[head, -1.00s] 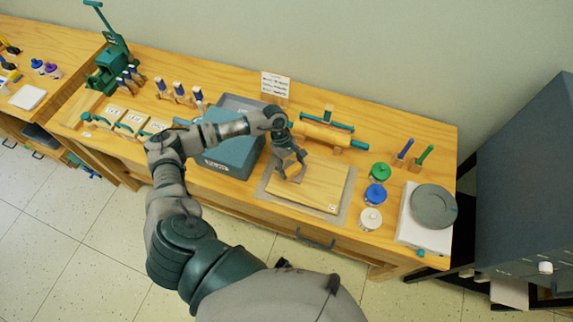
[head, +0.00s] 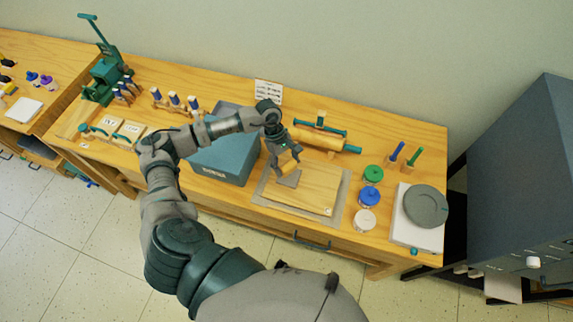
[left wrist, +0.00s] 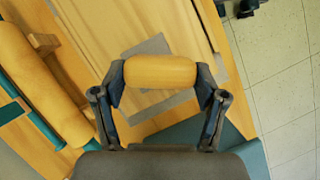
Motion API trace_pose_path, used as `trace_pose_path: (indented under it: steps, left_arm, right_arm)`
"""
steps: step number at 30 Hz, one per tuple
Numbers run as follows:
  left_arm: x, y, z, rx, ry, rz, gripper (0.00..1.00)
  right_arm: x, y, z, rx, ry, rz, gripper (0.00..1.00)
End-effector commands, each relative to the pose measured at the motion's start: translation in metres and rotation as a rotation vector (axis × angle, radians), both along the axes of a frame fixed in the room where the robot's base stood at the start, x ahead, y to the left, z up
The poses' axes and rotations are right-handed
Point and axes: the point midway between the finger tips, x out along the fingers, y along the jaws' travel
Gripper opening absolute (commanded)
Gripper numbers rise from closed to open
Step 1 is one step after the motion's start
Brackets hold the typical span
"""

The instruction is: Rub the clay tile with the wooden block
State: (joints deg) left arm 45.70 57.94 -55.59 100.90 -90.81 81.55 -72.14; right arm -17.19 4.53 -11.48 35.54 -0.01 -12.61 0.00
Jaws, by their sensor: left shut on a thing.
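The clay tile (head: 289,180) is a small grey slab lying on the left part of a wooden board (head: 315,186). In the left wrist view the tile (left wrist: 150,46) is partly hidden by the block. My left gripper (head: 287,157) is shut on the wooden block (head: 289,168), a rounded yellow-brown piece. In the left wrist view the block (left wrist: 160,71) lies across between both fingers. My right gripper is not in view.
A grey mat (head: 268,195) lies under the board. A blue-grey box (head: 225,166) stands close on the left, a rolling pin (head: 318,139) behind. Green, blue (head: 370,197) and white jars line the right, beside a round grey turntable (head: 426,206). The board's right part is clear.

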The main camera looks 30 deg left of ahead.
Motion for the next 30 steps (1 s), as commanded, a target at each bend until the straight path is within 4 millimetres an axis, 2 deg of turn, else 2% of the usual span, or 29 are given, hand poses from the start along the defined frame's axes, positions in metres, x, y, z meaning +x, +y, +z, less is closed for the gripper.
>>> trace_pose_path:
  steps: [7,17,30]
  left_arm:
    - [0.0,0.0,0.002,0.0,-0.001,0.0,0.39]
    - [0.0,0.0,0.03,-0.001,-0.002,0.0,0.39]
    - [0.0,0.0,0.029,0.0,-0.001,0.0,0.39]
  right_arm:
    - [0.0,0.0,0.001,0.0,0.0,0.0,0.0]
    - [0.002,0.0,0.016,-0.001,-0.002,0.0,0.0]
    - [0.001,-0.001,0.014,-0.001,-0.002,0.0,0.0]
